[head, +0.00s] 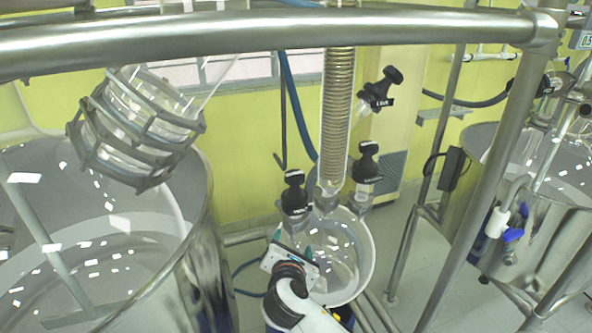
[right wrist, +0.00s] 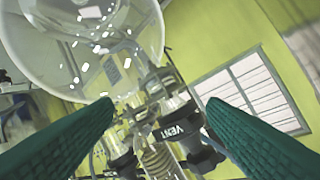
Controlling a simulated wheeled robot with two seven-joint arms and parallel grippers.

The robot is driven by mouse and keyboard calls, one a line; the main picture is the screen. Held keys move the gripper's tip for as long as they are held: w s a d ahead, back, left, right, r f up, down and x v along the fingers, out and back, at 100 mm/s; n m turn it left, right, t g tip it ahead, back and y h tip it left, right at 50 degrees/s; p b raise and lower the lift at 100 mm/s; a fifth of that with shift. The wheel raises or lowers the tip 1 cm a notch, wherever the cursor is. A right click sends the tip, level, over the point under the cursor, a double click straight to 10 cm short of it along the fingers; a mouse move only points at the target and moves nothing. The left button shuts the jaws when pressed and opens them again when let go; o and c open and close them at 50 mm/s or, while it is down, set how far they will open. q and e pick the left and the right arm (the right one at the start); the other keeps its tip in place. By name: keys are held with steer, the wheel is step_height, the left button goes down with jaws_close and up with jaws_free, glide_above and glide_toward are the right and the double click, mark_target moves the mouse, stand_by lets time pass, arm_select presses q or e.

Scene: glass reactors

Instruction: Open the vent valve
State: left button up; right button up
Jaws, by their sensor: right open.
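The vent valve is a black knob with a white label on a glass neck. It appears to be the left black valve (head: 294,193) in front of the coil column in the head view. In the right wrist view, the vent valve (right wrist: 180,130) shows its VENT label between and beyond my fingers. My right gripper (head: 293,244) is open and empty, just below and in front of this valve, apart from it. Its green fingers also show in the right wrist view (right wrist: 160,104). My left gripper is out of view.
Another black valve (head: 367,160) stands right of the coil column (head: 337,115), and a third (head: 380,88) sits higher. A round glass vessel (head: 352,250) lies below. A steel rail (head: 270,32) crosses the top. Large steel-rimmed vessels stand left (head: 205,200) and right.

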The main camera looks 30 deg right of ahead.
mark_target(296, 170)
steer(key=w+d+r+n+t+h, duration=0.25)
steer(key=r+n, duration=0.25)
steer(key=r, duration=0.5)
steer(key=shift+g+h, duration=0.25)
steer(key=shift+h, duration=0.2)
steer(key=p+x, duration=0.1)
steer(key=x, duration=0.2)
steer(key=p+x, duration=0.2)
steer(key=x, duration=0.1)
steer(key=w+a+p+x, duration=0.1)
steer(key=x, duration=0.3)
steer(key=shift+r, duration=0.15)
steer(key=shift+w+d+p, duration=0.3)
steer(key=shift+w+d, duration=0.15)
steer(key=c, duration=1)
steer(key=shift+n+t+y, duration=0.4)
steer(key=shift+n+y, duration=0.1)
